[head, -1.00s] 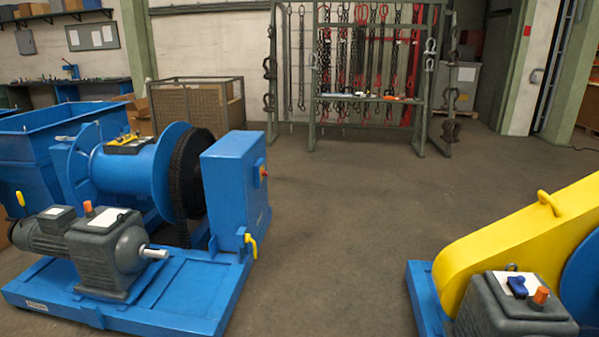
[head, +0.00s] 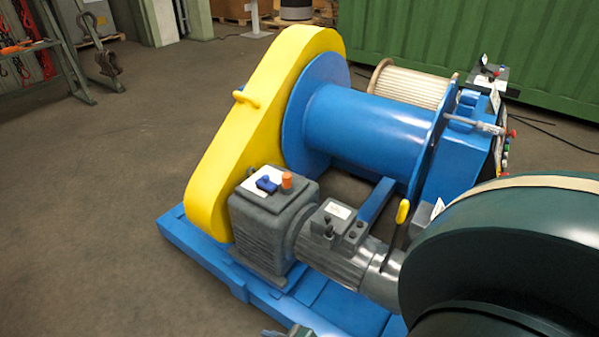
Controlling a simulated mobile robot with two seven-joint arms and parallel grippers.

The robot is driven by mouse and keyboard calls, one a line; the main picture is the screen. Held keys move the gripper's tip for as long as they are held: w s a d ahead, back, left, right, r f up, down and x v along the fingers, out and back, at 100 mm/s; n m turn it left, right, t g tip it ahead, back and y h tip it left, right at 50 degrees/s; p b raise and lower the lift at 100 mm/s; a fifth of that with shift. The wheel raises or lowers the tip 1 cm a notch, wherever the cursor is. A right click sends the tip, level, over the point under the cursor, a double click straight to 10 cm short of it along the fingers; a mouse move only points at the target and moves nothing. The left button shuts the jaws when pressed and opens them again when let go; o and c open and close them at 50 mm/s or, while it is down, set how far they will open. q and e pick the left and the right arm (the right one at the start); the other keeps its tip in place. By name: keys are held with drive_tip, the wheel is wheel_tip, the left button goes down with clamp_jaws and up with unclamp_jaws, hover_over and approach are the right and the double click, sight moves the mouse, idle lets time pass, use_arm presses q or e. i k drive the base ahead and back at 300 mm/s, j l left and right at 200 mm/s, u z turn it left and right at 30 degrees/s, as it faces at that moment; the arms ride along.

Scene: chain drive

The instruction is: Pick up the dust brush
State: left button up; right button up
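I cannot make out a dust brush for certain. A small blue item (head: 267,185) lies on a white sheet on top of the grey gearbox (head: 275,222), beside an orange cap (head: 287,180). It is too small to tell what it is.
The gearbox stands on a blue base frame (head: 201,251) with a yellow chain guard (head: 226,161) and a blue drum (head: 350,121). A large dark green rounded body (head: 500,265) fills the near right. A green container (head: 470,48) stands behind. Floor at left (head: 110,200) is clear.

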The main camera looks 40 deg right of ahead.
sight(264, 183)
drive_tip(key=i+j+z, duration=0.15)
drive_tip(key=z, duration=0.2)
drive_tip(key=i+j+z, duration=0.55)
drive_tip(key=z, duration=0.15)
drive_tip(key=i+j+z, duration=0.2)
drive_tip(key=j+z, duration=0.25)
drive_tip(key=j, duration=0.15)
drive_tip(key=i+j+z, duration=0.2)
drive_tip(key=j, duration=0.15)
